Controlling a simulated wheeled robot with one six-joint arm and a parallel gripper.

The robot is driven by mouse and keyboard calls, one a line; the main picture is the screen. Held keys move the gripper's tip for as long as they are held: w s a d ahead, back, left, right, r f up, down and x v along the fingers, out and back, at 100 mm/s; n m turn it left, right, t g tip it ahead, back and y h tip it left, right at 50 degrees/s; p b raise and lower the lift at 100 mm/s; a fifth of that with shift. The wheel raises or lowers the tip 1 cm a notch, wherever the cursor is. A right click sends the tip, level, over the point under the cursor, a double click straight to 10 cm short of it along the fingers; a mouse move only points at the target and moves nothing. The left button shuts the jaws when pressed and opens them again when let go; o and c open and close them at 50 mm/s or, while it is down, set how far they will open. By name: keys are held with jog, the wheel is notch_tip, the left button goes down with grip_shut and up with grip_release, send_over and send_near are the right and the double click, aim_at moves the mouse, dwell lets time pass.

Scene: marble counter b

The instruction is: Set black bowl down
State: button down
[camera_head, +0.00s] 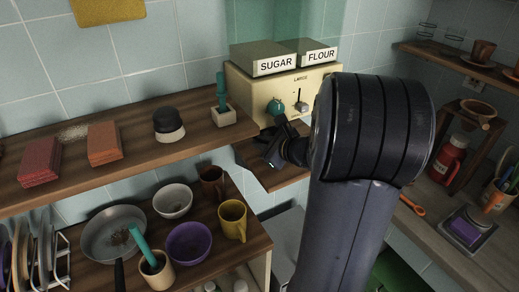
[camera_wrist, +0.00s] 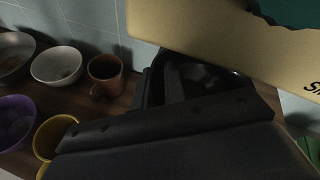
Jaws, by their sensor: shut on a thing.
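My gripper (camera_head: 284,148) is mostly behind my own arm in the head view, low in front of the cream grinder machine. In the wrist view, my gripper (camera_wrist: 185,88) is shut on the black bowl (camera_wrist: 220,76), with the bowl's dark rim and inside showing beyond the fingers. The bowl's lower part is hidden by the gripper, and I cannot tell whether it touches the wooden surface below. In the head view I cannot clearly separate the black bowl from the dark gripper.
The cream machine (camera_head: 252,90) stands close behind my gripper. A brown mug (camera_head: 212,181), white bowl (camera_head: 173,201), purple bowl (camera_head: 189,243), yellow mug (camera_head: 233,220) and pan (camera_head: 112,236) crowd the lower left shelf. The upper wooden shelf (camera_head: 130,140) runs above them.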

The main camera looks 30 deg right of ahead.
jog(key=shift+w+a+f, duration=0.1)
jog(key=shift+w+f, duration=0.15)
jog(key=shift+f, duration=0.65)
jog(key=shift+w+a+f, duration=0.1)
jog(key=shift+w+f, duration=0.15)
jog(key=shift+f, duration=0.65)
jog(key=c, duration=1.5)
grip_release()
jog(key=shift+o, duration=0.2)
jog(key=v, duration=1.2)
